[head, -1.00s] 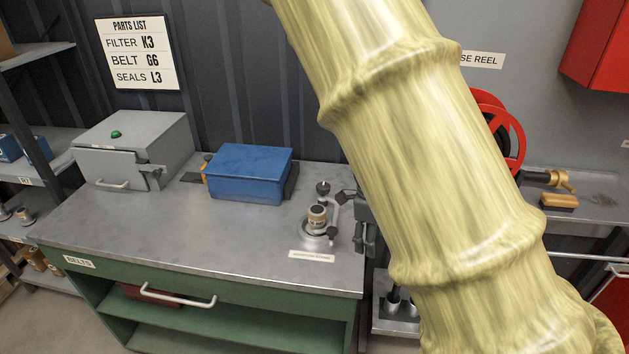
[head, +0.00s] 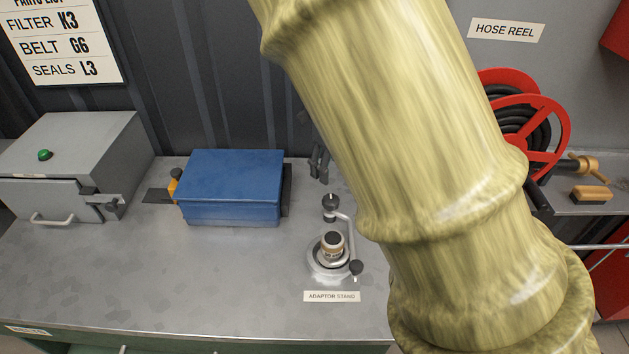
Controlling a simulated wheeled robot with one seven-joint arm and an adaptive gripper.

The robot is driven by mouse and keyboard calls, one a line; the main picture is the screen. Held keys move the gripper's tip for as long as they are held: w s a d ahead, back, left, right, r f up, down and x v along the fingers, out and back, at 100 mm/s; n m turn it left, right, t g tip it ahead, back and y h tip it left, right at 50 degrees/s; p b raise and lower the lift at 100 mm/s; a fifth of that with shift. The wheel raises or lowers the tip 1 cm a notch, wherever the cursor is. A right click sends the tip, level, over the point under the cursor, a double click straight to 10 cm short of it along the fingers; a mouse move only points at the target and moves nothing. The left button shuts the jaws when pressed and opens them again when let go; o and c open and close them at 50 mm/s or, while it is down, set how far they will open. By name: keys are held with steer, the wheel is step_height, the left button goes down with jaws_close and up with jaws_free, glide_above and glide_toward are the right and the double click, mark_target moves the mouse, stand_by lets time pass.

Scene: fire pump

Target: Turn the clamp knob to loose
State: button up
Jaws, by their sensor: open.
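The adaptor stand (head: 318,268) is a round metal base on the bench, holding an upright brass-and-dark adaptor (head: 333,245). A bent metal arm rises beside it. One black knob (head: 330,202) shows at the top of this arm and a second black knob (head: 356,267) at the stand's lower right. I cannot tell from the view which is the clamp knob, or how it is set. My gripper (head: 319,174) is open and empty, fingers downward, just above and behind the upper knob in the picture, apart from it. My pale arm hides part of the gripper's link and the area right of the stand.
A blue box (head: 230,188) sits left of the stand, with an orange-and-black fitting (head: 175,184) at its left. A grey lidded box (head: 75,165) stands farther left. The front of the bench (head: 190,285) is clear. A red hose reel (head: 540,120) is at right.

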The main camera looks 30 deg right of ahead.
mark_target(331, 199)
steer(key=shift+a+f, duration=0.15)
steer(key=shift+f, duration=0.3)
steer(key=s+f+p, duration=0.1)
steer(key=s+f, duration=0.2)
steer(key=shift+s+f, duration=0.25)
steer(key=shift+f, duration=0.1)
steer(key=w+f, duration=0.2)
steer(key=f, duration=0.1)
steer(key=w+f, duration=0.1)
steer(key=f, duration=0.1)
steer(key=shift+f+p, duration=0.15)
steer(key=shift+p, duration=0.25)
steer(key=shift+s, duration=0.45)
steer(key=shift+s+r, duration=0.25)
steer(key=shift+s, duration=0.25)
steer(key=shift+w+f, duration=0.2)
steer(key=shift+w, duration=0.1)
steer(key=shift+c, duration=0.4)
steer(key=shift+w+f, duration=0.2)
steer(key=shift+w, duration=0.15)
steer(key=c, duration=0.7)
steer(key=shift+s+r, duration=0.15)
steer(key=shift+c, duration=1.2)
